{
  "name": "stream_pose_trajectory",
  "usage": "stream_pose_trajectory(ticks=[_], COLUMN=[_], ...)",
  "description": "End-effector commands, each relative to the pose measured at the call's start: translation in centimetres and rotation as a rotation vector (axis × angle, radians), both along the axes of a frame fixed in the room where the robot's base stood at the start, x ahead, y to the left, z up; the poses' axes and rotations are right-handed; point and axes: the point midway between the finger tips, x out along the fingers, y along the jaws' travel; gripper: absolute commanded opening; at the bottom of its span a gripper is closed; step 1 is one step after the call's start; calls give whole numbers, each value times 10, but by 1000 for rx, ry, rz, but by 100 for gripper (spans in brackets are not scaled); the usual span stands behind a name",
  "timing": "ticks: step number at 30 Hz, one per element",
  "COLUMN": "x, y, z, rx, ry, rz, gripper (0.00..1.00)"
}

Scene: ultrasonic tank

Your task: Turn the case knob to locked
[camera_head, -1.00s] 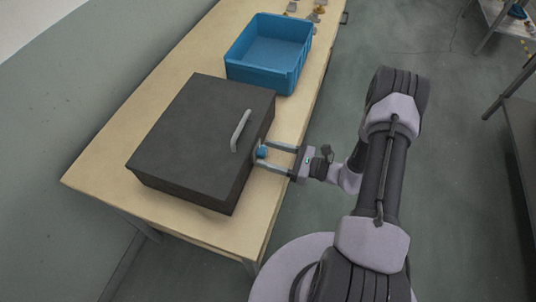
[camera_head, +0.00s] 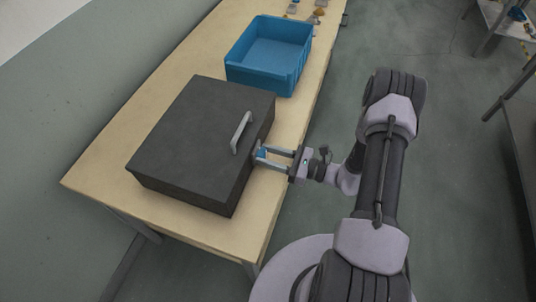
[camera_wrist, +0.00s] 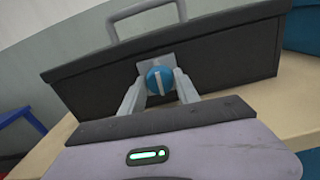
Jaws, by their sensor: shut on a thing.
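The dark case (camera_head: 200,140) sits closed on the wooden table, with a grey handle (camera_head: 241,131) on its lid. Its blue knob (camera_head: 261,154) is on the side facing my arm. In the wrist view the round blue knob (camera_wrist: 159,80) has a pale pointer bar, close to upright in the picture and slightly tilted, on a grey plate (camera_wrist: 150,66). My gripper (camera_head: 261,155) has its fingers on either side of the knob and is shut on it. It also shows in the wrist view (camera_wrist: 160,88). No locked or unlocked marking can be read.
A blue bin (camera_head: 268,55) stands on the table (camera_head: 120,170) beyond the case. Small items (camera_head: 305,12) lie at the table's far end. The floor right of the table is open, with a shelf (camera_head: 510,25) at the far right.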

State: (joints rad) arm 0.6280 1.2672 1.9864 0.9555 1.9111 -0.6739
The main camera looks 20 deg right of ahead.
Motion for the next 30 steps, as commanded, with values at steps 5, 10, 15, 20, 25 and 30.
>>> stream_pose_trajectory(ticks=[5,10,15,20,25,30], x=[0,0,0,0,0,0], y=[0,0,0,0,0,0], z=[1,1,1,1,1,1], rx=[64,153,249,338,433,528], ry=[87,211,343,465,597,728], rz=[0,0,0,0,0,0], gripper=[0,0,0,0,0,0])
